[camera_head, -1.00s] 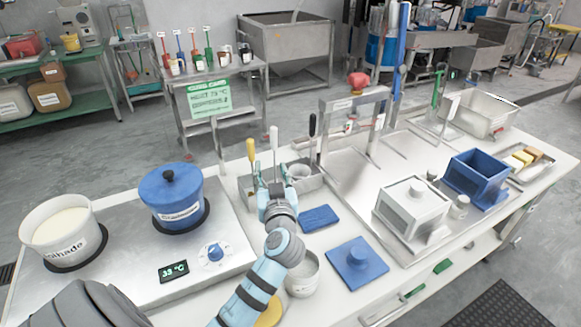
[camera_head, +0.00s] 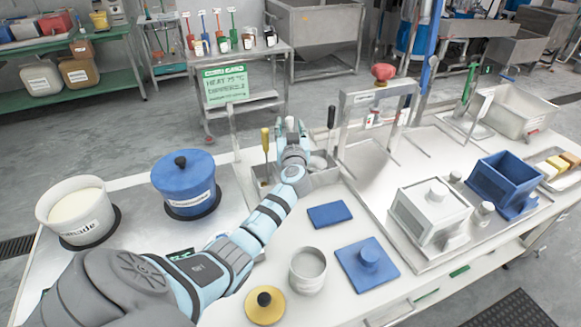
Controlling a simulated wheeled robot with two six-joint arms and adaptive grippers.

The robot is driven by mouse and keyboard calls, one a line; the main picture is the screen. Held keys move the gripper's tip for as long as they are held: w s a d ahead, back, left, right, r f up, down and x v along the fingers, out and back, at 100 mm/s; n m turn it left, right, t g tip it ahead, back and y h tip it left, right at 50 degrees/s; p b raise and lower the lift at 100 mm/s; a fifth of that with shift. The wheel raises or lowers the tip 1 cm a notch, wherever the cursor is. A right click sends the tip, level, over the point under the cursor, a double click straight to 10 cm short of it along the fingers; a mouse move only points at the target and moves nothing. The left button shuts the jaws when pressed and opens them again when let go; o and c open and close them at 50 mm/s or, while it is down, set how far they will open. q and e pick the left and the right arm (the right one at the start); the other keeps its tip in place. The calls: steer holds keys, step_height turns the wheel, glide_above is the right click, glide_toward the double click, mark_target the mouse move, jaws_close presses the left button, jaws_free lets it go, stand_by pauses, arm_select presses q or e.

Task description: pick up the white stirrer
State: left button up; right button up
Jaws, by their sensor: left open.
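The white stirrer (camera_head: 289,124) stands upright in the steel holder (camera_head: 325,178) at the middle back of the bench; only its upper handle shows. My left gripper (camera_head: 292,138) is open, with its fingers up at the white stirrer's handle. The gripper hides the lower part of the stirrer, and I cannot tell whether the fingers touch it. A yellow-handled stirrer (camera_head: 265,142) stands to the left, and a black-handled one (camera_head: 331,118) stands to the right in the same holder. My right gripper is not in view.
A blue lidded pot (camera_head: 184,178) and a white pot (camera_head: 76,212) stand on the left. A blue pad (camera_head: 329,214), a steel cup (camera_head: 308,268), a yellow lid (camera_head: 264,304) and a blue lid (camera_head: 367,262) lie in front. A metal frame (camera_head: 345,125) stands behind right.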

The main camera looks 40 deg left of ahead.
arm_select(q)
steer(key=shift+a, duration=0.1)
jaws_close()
steer(key=shift+r, duration=0.1)
